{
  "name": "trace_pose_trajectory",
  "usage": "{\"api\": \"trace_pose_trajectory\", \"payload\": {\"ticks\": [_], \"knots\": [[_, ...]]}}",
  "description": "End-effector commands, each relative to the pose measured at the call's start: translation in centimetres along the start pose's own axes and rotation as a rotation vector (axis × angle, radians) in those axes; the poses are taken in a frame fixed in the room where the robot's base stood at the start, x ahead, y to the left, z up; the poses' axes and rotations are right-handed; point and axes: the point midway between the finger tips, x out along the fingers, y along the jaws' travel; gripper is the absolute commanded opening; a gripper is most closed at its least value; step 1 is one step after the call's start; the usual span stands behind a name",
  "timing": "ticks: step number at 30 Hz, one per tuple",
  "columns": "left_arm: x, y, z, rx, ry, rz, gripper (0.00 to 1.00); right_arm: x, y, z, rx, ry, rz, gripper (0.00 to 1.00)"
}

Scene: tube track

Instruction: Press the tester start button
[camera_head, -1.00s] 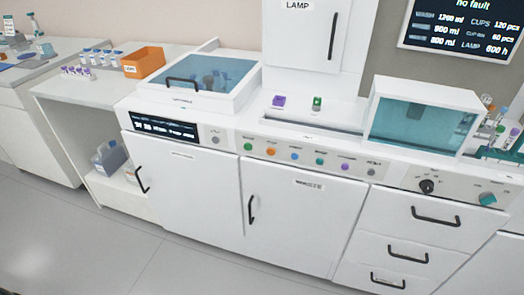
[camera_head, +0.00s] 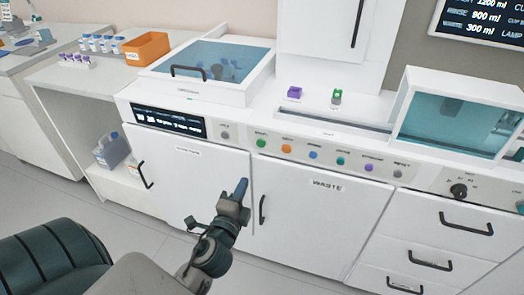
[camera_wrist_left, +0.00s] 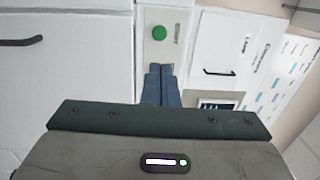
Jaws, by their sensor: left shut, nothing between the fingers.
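The control panel (camera_head: 330,155) on the white machine carries a row of coloured buttons. The round green button (camera_head: 261,143) is at its left end with a small label that is too blurred to read for certain. My left gripper (camera_head: 241,187) is shut and empty, with blue fingers. It is below and a little left of the green button in the head view, in front of the cabinet doors. In the left wrist view, the green button (camera_wrist_left: 159,32) lies just beyond the closed fingertips (camera_wrist_left: 160,68), apart from them. My right gripper is not in view.
A dark display (camera_head: 168,120) and a grey button (camera_head: 225,134) are left of the panel. Orange, blue, teal, purple and grey buttons follow to the right. The WASTE door's handle (camera_head: 262,210) sticks out near my left gripper. A glass-lidded unit (camera_head: 205,72) stands above.

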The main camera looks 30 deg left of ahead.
Motion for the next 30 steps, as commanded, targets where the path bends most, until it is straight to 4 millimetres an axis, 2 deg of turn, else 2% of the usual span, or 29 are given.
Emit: {"api": "trace_pose_trajectory", "payload": {"ticks": [7, 11, 14, 21, 27, 30], "knots": [[0.2, 0.1, 0.0, -0.001, 0.0, 0.002, 0.0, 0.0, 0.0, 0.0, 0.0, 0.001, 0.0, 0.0], [1.2, -0.1, 0.0, -0.001, 0.001, 0.001, 0.0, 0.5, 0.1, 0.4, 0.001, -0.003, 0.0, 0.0], [2.8, -0.2, 0.0, -0.001, 0.001, 0.0, 0.0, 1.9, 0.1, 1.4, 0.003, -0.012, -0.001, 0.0], [7.9, -0.2, 0.0, -0.001, 0.0, 0.001, 0.0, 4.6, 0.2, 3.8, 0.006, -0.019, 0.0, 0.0], [11.6, -0.1, 0.0, -0.002, -0.001, 0.003, 0.0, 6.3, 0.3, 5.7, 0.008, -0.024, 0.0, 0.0], [12.8, 0.0, 0.0, -0.002, -0.001, 0.003, 0.0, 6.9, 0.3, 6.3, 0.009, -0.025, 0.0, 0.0]]}}
